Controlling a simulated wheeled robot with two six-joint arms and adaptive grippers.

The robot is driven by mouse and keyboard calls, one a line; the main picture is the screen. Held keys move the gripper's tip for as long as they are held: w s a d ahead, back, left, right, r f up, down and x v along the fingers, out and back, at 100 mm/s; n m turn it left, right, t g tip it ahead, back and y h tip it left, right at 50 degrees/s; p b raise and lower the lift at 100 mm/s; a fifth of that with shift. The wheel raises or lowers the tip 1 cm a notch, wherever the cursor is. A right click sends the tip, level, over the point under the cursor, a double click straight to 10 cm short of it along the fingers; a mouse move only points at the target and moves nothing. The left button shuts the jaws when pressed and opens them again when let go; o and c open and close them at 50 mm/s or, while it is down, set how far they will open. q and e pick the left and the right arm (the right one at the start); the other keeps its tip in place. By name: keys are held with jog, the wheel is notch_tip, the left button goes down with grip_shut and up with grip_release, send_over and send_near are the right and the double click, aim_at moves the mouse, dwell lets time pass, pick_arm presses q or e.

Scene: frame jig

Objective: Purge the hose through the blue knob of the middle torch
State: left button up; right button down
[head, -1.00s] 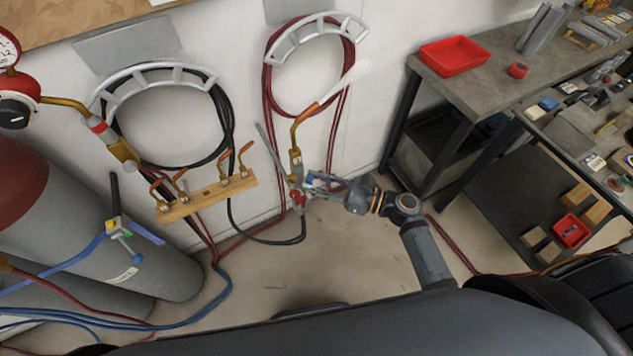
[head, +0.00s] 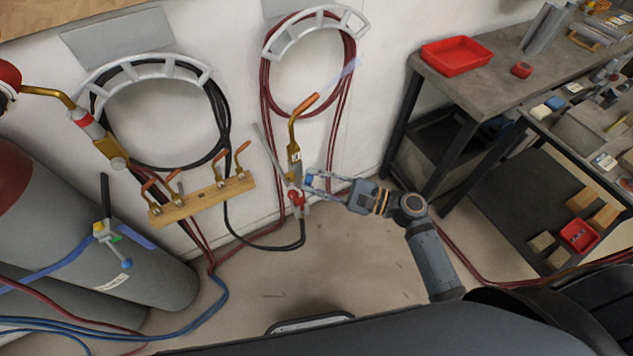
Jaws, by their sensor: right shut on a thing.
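A brass torch (head: 294,151) with an orange-tipped neck stands upright by the wall, in front of the red hose coil. Its blue knob (head: 310,180) is on its right side, with a red knob (head: 297,198) just below. My right gripper (head: 315,183) reaches in from the right and is shut on the blue knob; its fingers partly hide it. A faint bluish streak (head: 343,76) runs up and right from the torch tip. My left gripper is not in view.
A wooden rack (head: 203,202) with several orange-tipped nozzles is left of the torch. Grey cylinders (head: 150,260) and another brass torch (head: 100,145) are at far left. A workbench with a red tray (head: 455,56) is at right. The floor in front is largely clear.

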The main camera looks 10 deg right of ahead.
dwell(0.3)
jog(key=c, duration=1.1)
grip_release()
jog(key=shift+v, duration=6)
